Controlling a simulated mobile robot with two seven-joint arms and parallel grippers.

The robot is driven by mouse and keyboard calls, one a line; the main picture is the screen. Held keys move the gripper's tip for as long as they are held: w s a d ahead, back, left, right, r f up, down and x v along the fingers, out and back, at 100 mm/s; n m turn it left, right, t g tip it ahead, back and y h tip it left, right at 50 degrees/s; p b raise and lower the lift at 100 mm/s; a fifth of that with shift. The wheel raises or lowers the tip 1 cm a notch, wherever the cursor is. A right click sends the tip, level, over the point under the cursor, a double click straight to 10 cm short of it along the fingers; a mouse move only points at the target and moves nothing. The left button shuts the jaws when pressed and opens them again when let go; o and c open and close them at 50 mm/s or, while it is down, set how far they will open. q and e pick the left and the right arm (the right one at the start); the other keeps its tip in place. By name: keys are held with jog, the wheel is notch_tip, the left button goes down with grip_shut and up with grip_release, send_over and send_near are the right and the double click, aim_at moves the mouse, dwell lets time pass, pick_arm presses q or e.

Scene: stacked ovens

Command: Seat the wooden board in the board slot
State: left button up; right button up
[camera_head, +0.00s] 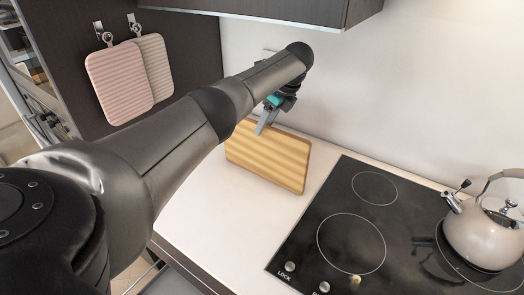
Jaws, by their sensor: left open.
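The wooden board (268,160), light with darker stripes, stands on its long edge on the white counter, near the back wall and left of the cooktop. My left arm reaches across from the left. My left gripper (266,121) is open at the board's top edge, near its left end. One finger shows in front of the board; I cannot tell whether it touches. The other finger is mostly hidden. I cannot make out the board slot. My right gripper is not in view.
A black cooktop (318,225) lies right of the board, with a beige kettle (484,236) on it. Two ribbed pads, one pink (118,84) and one beige (156,66), hang on hooks at left. A cabinet (275,8) overhangs above. The counter front (215,215) is clear.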

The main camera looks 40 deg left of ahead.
pick_arm(q)
send_over(262, 152)
jog(key=a, duration=0.2)
jog(key=f, duration=0.5)
jog(key=shift+w+d+f+b, duration=0.15)
jog(key=shift+w+b, duration=0.2)
grip_shut()
dwell(0.8)
